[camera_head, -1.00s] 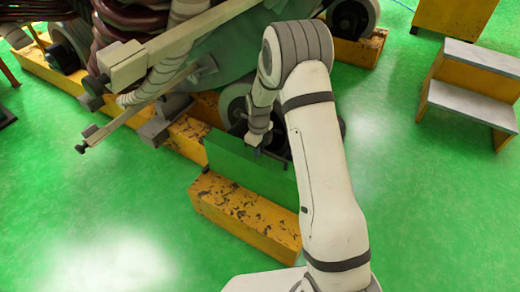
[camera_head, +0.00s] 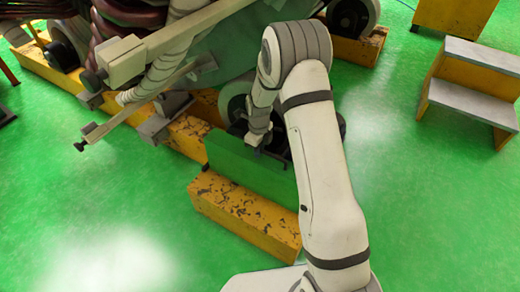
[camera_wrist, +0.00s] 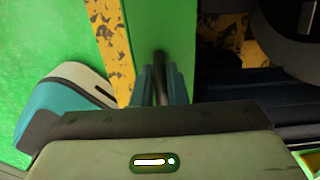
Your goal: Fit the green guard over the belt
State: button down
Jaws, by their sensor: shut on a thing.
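The green guard (camera_head: 235,167) is a flat-sided box shape standing upright behind a yellow block, in front of the dark machine parts. My gripper (camera_head: 258,150) is at the guard's top edge, right of its middle, and is shut on it. In the wrist view the guard (camera_wrist: 160,25) is a green strip running up the picture, with my gripper's fingers (camera_wrist: 160,88) closed at its near part. The belt cannot be made out; the guard and my arm hide much of that area. I cannot tell whether the guard rests on anything.
A worn yellow block (camera_head: 243,215) lies right in front of the guard. A yellow beam (camera_head: 185,135) and the large machine with grey wheels (camera_head: 235,103) are behind it. A step stool (camera_head: 470,85) stands at the right. The green floor at front left is clear.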

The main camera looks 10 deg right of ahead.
jog(key=c, duration=1.4)
grip_release()
jog(key=shift+o, duration=0.2)
notch_tip(320, 180, up, 8)
jog(key=p, duration=0.2)
jog(key=shift+p, duration=0.4)
jog(key=s+d+r+n+p, duration=0.1)
jog(key=s+r+n+p, duration=0.35)
jog(key=r, duration=0.55)
jog(key=s+d+r+n+t+p, duration=0.1)
jog(key=s+d+r+n+p, duration=0.3)
jog(key=r, duration=0.6)
jog(key=s+a+r+n+p, duration=0.1)
jog(key=s+r+n+p, duration=0.3)
jog(key=r, duration=0.6)
jog(key=s+d+r+n+t+p, duration=0.1)
jog(key=s+d+r+n+p, duration=0.1)
jog(key=s+r+n+p, duration=1.1)
jog(key=s+r+p, duration=0.1)
jog(key=s+r, duration=0.3)
jog(key=r, duration=0.2)
jog(key=shift+d+r+t+p, duration=0.4)
